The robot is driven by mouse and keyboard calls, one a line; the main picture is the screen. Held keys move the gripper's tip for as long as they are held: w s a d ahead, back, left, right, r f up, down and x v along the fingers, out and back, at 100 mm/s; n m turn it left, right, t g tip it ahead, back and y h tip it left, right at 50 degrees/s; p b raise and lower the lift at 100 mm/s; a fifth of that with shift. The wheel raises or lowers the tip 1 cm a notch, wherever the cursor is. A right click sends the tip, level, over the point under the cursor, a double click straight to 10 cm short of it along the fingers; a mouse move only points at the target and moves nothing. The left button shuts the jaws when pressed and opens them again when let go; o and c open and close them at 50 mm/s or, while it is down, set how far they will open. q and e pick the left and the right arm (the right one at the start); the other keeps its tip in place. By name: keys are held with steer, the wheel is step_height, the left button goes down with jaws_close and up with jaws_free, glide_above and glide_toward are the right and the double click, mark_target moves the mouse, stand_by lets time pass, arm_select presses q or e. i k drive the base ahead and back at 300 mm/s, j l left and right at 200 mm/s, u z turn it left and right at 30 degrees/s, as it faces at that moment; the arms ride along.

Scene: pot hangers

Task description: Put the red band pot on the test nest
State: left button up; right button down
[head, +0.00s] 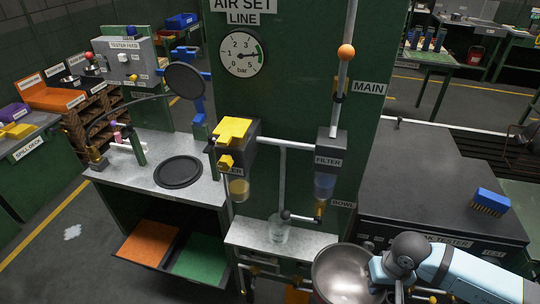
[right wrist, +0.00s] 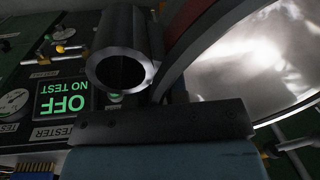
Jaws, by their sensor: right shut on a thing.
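A shiny round metal pot (head: 342,274) is at the bottom of the head view, open side up. My right gripper (head: 384,272) is shut on its right side and holds it in front of the green column. In the right wrist view the pot's bright inner wall (right wrist: 260,60) fills the upper right, with a dull reddish strip (right wrist: 193,62) along its outer side. The pot's underside is hidden. I cannot tell which thing is the test nest. The tester bench (head: 450,200) stands right of the column, its front partly hidden by my arm. My left gripper is not in view.
A lit panel (right wrist: 62,95) reading OFF, NO TEST and a hollow grey tube (right wrist: 125,65) show in the right wrist view. A blue brush (head: 490,201) lies on the tester bench. A round black plate (head: 178,172) lies on the left bench. Pipes and gauge cover the column.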

mark_target(177, 173)
steer(key=i+j+z, duration=0.3)
steer(key=j, duration=1.8)
steer(key=k+j+z, duration=0.1)
steer(key=j+z, duration=0.2)
steer(key=j, duration=1.8)
